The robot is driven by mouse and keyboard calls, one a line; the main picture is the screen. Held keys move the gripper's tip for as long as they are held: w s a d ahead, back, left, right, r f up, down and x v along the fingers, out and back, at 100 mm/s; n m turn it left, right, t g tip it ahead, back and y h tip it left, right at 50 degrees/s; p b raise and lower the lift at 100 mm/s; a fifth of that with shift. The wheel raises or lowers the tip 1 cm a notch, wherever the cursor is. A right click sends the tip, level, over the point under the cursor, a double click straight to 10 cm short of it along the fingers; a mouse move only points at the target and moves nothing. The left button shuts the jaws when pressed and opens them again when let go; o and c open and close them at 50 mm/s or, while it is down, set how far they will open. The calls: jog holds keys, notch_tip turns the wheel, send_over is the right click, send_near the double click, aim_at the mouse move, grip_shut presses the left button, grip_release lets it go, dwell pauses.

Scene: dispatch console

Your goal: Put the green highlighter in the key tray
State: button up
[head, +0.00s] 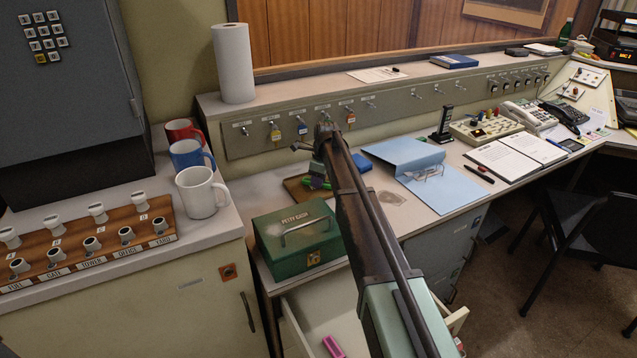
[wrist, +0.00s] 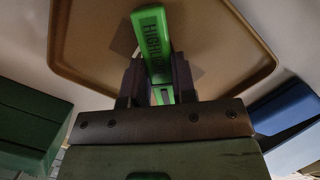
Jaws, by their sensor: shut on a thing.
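My gripper (wrist: 154,82) is shut on the green highlighter (wrist: 153,38), which sticks out past the fingers in the wrist view. The brown key tray (wrist: 88,68) lies behind and below the highlighter in that view. In the head view, my arm hides most of the gripper and part of the tray (head: 291,185).
A green petty cash box (head: 292,238) stands just in front of the tray. A blue folder (head: 430,172) lies to the right. An open drawer below holds a pink highlighter (head: 333,346). Mugs (head: 201,193) stand on the left counter. Hooks with key tags (head: 302,126) line the panel behind.

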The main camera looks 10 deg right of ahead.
jog(key=o, duration=0.9)
jog(key=shift+f, duration=0.1)
notch_tip(320, 180, up, 12)
jog(key=d+p, duration=0.1)
jog(key=p, duration=1.1)
jog(key=shift+s+d, duration=0.3)
jog(key=shift+s, duration=0.15)
